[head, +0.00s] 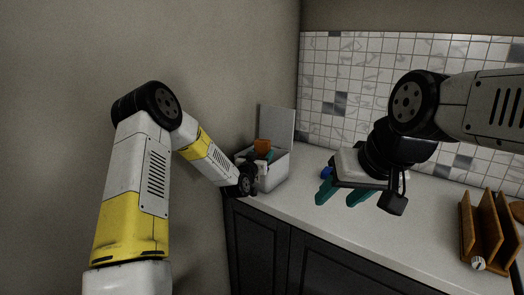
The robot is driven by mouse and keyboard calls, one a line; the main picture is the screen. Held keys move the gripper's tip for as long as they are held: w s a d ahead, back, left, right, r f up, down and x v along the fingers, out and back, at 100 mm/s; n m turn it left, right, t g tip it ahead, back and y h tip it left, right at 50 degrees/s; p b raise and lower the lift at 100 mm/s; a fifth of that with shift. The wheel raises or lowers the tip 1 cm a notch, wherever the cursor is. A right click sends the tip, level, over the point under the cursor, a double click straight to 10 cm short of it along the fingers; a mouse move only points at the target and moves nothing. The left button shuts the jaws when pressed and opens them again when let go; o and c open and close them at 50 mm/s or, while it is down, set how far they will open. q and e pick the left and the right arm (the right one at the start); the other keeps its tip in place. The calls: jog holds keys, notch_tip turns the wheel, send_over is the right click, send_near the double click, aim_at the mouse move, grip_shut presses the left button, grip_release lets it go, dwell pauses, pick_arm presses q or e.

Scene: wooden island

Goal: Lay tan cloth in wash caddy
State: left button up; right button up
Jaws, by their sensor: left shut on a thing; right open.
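The wash caddy (272,178) is a light grey box with a raised back panel (277,127), standing on the counter at the back left against the wall. An orange-tan piece, which looks like the tan cloth (262,146), shows at the caddy's opening, in front of the raised panel. My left gripper (265,157) is at the caddy's opening, shut on the cloth, with its teal fingers mostly hidden. I cannot tell whether the cloth touches the caddy's inside. My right gripper (341,196) is open and empty above the counter, right of the caddy.
A small blue thing (326,172) shows on the counter behind my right gripper, partly hidden. A wooden slotted rack (484,234) stands at the right, with a small white round thing (478,263) at its front. The counter's front middle (340,232) is clear.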

pick_arm(q)
jog(key=o, duration=1.7)
jog(key=v, duration=0.8)
